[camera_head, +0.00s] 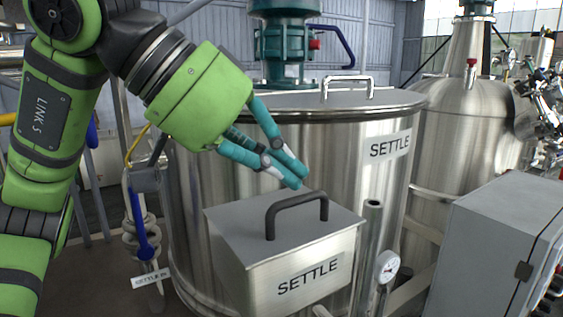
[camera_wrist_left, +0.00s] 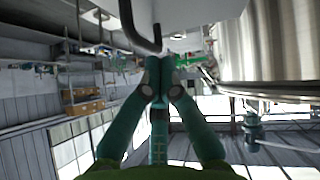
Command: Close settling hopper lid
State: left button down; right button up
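The settling hopper (camera_head: 300,280) is a steel box labelled SETTLE, on the front of the large tank. Its grey lid (camera_head: 240,215) lies flat over the top, with no gap visible at the front edge. A dark bar handle (camera_head: 297,207) stands on the lid; a dark bent bar, likely this handle, shows in the left wrist view (camera_wrist_left: 130,25). My left gripper (camera_head: 297,176) has teal fingers, with tips together just behind and above the handle, apart from it as far as I can tell. In the wrist view its fingers (camera_wrist_left: 160,65) converge with nothing visible between them. My right gripper is not in view.
The large tank labelled SETTLE (camera_head: 390,170) rises behind the hopper, with its own lid handle (camera_head: 348,85). A gauge (camera_head: 387,266) and pipe stand right of the hopper. A grey cabinet (camera_head: 490,250) is at the right front. A blue-handled valve (camera_head: 142,225) hangs at left.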

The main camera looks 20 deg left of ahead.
pick_arm(q)
jog(key=shift+s+d+f, duration=0.15)
jog(key=shift+s+f, duration=0.05)
jog(key=shift+f, duration=0.65)
jog(key=shift+s+a+r, duration=0.15)
jog(key=shift+a+r, duration=0.05)
jog(key=shift+r, duration=0.2)
jog(key=v, duration=1.1)
jog(key=shift+r, duration=0.3)
jog(key=shift+s+a, duration=0.1)
jog(key=shift+a, duration=0.05)
